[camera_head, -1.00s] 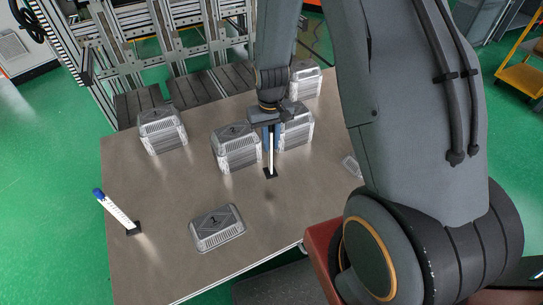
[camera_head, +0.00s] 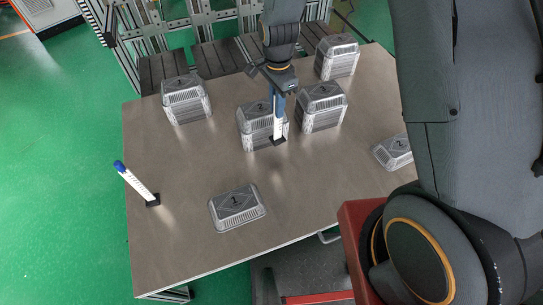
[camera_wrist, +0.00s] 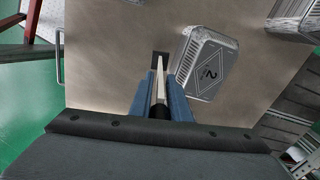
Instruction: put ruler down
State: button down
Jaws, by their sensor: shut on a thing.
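My gripper (camera_head: 278,105) has blue fingers shut on a white ruler (camera_head: 278,126) with a black foot. The ruler hangs nearly upright in front of a stack of foil trays (camera_head: 254,132) in the head view. In the wrist view, my gripper (camera_wrist: 161,78) holds the ruler between its fingers, and the black foot (camera_wrist: 160,57) shows beyond them, left of a foil tray marked 2 (camera_wrist: 206,68). I cannot tell whether the foot touches the table (camera_head: 180,235). A second ruler (camera_head: 136,183) with a blue top stands on a black foot at the table's left edge.
A foil tray marked 1 (camera_head: 237,208) lies near the front. Other stacks stand at the back left (camera_head: 186,100), right of my gripper (camera_head: 320,108) and at the back right (camera_head: 337,58). A foil tray (camera_head: 396,152) lies at the right. The left-middle table is clear.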

aim_at(262, 119)
jog(key=shift+m, duration=0.9)
jog(key=shift+s+a+f+p, duration=0.1)
jog(key=shift+a+f+p, duration=0.3)
jog(key=shift+f, duration=1.2)
jog(key=shift+w+a+f+p, duration=0.1)
jog(key=shift+a+f+p, duration=0.25)
jog(key=shift+f, duration=1.3)
jog(key=shift+s+a+f+p, duration=0.1)
jog(key=shift+a+f+p, duration=0.3)
jog(key=shift+f, duration=1.2)
jog(key=shift+d+f, duration=0.1)
jog(key=shift+d, duration=0.05)
jog(key=c, duration=1.7)
grip_release()
jog(key=shift+o, duration=0.2)
